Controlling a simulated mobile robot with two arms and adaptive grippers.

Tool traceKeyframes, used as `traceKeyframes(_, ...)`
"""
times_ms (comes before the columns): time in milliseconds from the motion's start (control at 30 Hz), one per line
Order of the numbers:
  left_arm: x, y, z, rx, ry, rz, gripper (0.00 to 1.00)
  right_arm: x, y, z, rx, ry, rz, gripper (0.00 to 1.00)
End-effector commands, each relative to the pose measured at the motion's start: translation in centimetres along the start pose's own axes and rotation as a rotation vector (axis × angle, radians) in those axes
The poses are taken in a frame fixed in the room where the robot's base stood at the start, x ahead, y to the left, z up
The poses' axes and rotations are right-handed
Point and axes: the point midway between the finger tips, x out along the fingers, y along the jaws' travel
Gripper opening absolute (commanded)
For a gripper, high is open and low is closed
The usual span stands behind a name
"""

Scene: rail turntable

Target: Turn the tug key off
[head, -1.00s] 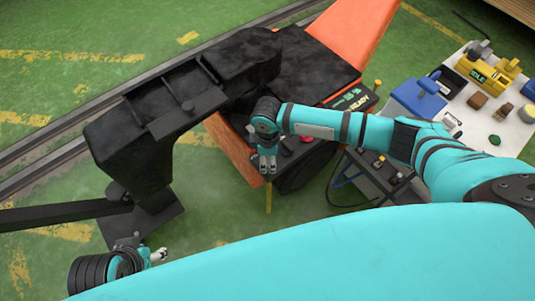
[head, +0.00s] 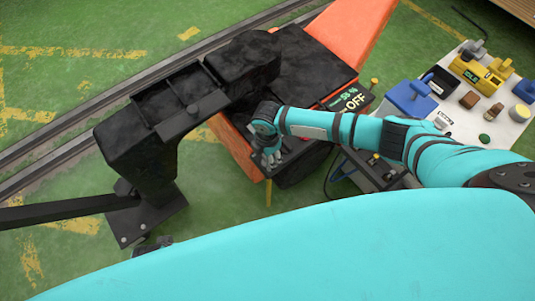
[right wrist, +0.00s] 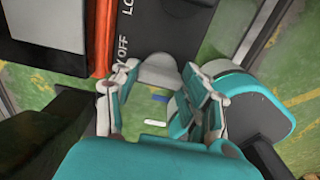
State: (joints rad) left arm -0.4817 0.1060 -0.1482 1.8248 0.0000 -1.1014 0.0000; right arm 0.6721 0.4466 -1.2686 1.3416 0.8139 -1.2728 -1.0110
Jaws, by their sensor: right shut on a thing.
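My right gripper (head: 272,158) reaches down to the tug's near end in the head view. In the right wrist view my right gripper (right wrist: 160,76) has a finger on each side of a grey rounded piece, which looks like the tug key (right wrist: 158,70), and is shut on it. A label ending in "OFF" is printed on the dark panel (right wrist: 135,28) beside it. The key is hidden in the head view. My left gripper is out of view.
A black bent frame (head: 150,145) with a tray-like top stands left of the tug. Rails (head: 60,140) run behind. A white table (head: 490,125) with blue and yellow devices and small items is at right. A dark cart (head: 375,172) stands below my right arm. Green floor is open at left.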

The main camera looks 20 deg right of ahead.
Motion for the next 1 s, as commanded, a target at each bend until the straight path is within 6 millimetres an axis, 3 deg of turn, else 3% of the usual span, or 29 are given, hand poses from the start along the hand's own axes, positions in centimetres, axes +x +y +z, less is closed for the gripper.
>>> traceKeyframes(567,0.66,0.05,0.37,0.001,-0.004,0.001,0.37,0.01,0.00,-0.07,-0.040,0.001,0.000,0.13)
traceKeyframes(600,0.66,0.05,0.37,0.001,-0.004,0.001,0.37,0.01,0.00,-0.07,-0.040,0.001,0.000,0.47)
traceKeyframes(700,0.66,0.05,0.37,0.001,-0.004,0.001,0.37,0.01,0.00,-0.07,-0.039,0.001,0.000,0.60)
traceKeyframes(800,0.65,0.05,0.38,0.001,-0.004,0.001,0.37,0.01,0.00,-0.06,-0.039,0.001,0.000,0.69)
traceKeyframes(1000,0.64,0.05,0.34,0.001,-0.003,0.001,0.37,0.00,0.00,-0.04,-0.038,0.001,0.000,0.69)
